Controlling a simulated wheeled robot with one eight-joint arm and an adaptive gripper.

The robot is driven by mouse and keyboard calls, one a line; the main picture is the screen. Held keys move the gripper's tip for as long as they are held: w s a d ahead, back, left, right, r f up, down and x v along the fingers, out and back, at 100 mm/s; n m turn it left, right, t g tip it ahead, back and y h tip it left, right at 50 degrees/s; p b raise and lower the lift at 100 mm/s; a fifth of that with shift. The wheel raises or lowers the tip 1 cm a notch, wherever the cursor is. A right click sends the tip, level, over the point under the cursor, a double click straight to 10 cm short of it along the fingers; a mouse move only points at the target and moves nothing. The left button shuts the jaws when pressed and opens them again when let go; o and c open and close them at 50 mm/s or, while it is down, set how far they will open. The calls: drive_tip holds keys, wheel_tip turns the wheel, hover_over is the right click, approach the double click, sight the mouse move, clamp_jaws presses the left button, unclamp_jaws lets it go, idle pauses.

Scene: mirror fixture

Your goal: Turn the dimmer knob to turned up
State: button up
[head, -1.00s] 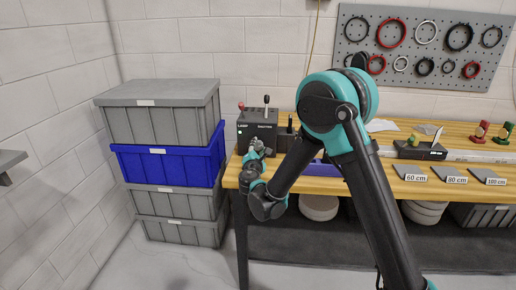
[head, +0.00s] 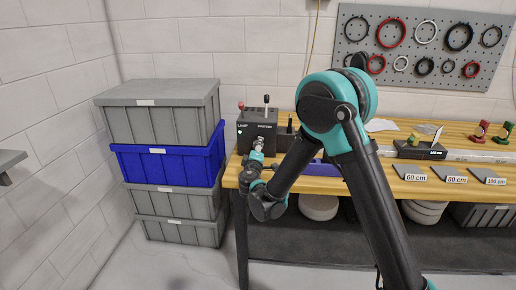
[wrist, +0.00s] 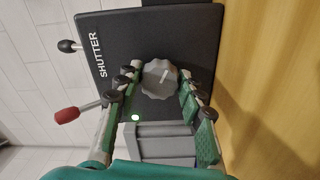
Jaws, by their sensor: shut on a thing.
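The dimmer knob (wrist: 158,79) is a grey scalloped knob with a white pointer line, on the face of a black control box (wrist: 115,30). In the wrist view my gripper (wrist: 162,87) has its fingers on both sides of the knob and is shut on it. In the head view the control box (head: 258,126) stands at the left end of the workbench, and my gripper (head: 259,146) is at its front face, largely hiding the knob. A small green light (wrist: 135,117) glows on the box.
A red-tipped lever (wrist: 68,115) and a black-tipped lever (wrist: 68,46) stick out from the box. Stacked grey and blue crates (head: 165,165) stand left of the wooden bench (head: 400,190). A blue-purple tray (head: 323,169) lies right of my gripper.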

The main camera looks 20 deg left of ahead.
drive_tip(key=m, duration=0.6)
drive_tip(key=shift+f+m, duration=0.1)
drive_tip(key=shift+m, duration=0.2)
idle(0.4)
drive_tip(key=o, duration=1.2)
drive_tip(key=shift+s, duration=0.1)
drive_tip(key=v, duration=1.2)
